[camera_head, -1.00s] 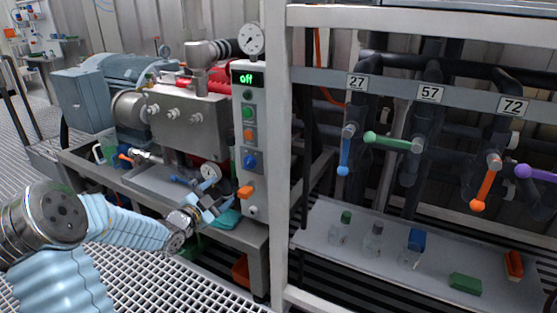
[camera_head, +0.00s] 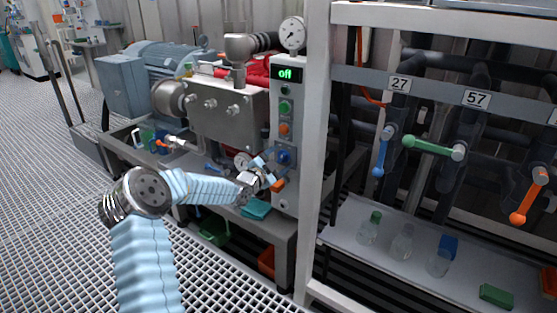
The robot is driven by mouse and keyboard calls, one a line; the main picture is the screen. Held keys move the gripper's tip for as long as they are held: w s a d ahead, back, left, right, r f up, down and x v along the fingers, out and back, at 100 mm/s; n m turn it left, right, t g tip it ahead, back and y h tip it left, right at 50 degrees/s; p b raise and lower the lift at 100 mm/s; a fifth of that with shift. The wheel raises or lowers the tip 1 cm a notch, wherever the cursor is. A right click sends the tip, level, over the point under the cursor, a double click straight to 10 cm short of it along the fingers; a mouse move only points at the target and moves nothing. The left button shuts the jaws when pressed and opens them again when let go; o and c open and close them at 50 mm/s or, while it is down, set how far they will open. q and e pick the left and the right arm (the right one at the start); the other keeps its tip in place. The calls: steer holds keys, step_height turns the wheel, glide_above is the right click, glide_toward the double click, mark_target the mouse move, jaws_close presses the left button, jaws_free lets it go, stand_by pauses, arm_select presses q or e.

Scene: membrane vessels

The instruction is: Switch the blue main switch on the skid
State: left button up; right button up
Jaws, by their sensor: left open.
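The blue main switch (camera_head: 284,156) sits low on the grey control panel (camera_head: 288,188) of the skid, under an orange button (camera_head: 284,128) and a green button (camera_head: 285,107). The panel's display (camera_head: 286,74) reads "off" in green. My left gripper (camera_head: 265,168) is open, just left of and slightly below the blue switch. Its fingers point at the panel and come close to the switch; I cannot tell whether they touch it. An orange handle (camera_head: 278,185) on the panel is just below the fingers. My right gripper is not in view.
A white frame post (camera_head: 316,150) stands right beside the panel. A shelf (camera_head: 345,238) with several bottles is at right, below blue, green and orange valve handles. Grating floor is clear at left.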

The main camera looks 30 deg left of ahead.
arm_select(q)
steer(key=shift+c, duration=0.5)
steer(key=c, duration=1)
steer(key=shift+o, duration=0.2)
steer(key=shift+f+n+b, duration=0.1)
steer(key=shift+n+b, duration=0.7)
steer(key=shift+n, duration=0.3)
steer(key=n+b, duration=0.1)
steer(key=n, duration=0.1)
steer(key=shift+n, duration=0.3)
steer(key=n, duration=0.3)
steer(key=shift+n, duration=1.9)
